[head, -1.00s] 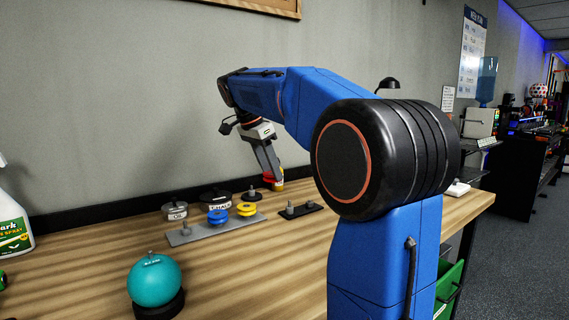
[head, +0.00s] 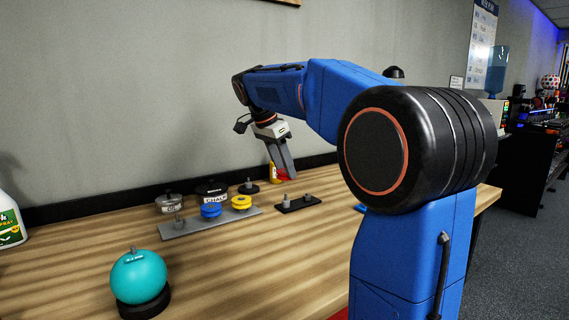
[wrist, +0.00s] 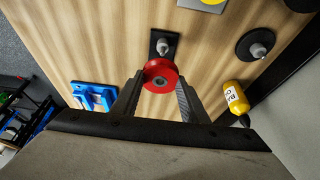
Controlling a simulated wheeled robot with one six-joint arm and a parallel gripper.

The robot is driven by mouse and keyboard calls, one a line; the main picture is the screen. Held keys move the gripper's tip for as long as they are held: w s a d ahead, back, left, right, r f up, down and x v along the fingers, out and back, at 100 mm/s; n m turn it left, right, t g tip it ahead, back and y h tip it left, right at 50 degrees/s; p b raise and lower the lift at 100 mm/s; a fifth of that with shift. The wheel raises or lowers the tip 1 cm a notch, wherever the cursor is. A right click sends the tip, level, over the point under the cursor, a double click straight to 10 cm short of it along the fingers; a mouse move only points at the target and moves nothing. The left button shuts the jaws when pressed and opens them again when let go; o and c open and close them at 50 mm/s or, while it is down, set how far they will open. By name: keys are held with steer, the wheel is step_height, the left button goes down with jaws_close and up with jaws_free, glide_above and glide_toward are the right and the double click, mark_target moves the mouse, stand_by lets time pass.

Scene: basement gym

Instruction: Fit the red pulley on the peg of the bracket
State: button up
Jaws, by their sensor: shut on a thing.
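My gripper (wrist: 158,92) is shut on the red pulley (wrist: 160,70), which sits between the fingertips in the wrist view. In the head view the pulley (head: 282,174) is a small red patch, partly hidden by the fingers of my gripper (head: 290,177). In the wrist view the bracket (wrist: 154,36) shows just beyond the pulley with one grey peg (wrist: 163,46). The pulley appears above the plate and apart from the peg; its near end is hidden.
A grey plate (head: 225,222) holds a blue pulley (head: 211,210), a yellow pulley (head: 242,202) and a bare peg. A black round base with a peg (wrist: 258,46) and a yellow bottle (wrist: 236,97) stand nearby. A blue object (wrist: 95,95) lies opposite. The front table is mostly clear.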

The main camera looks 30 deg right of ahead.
mark_target(286, 194)
steer(key=shift+f, duration=2.15)
steer(key=shift+f, duration=1.5)
steer(key=o, duration=1.1)
steer(key=shift+o, duration=0.2)
steer(key=v, duration=1.7)
steer(key=shift+r, duration=0.2)
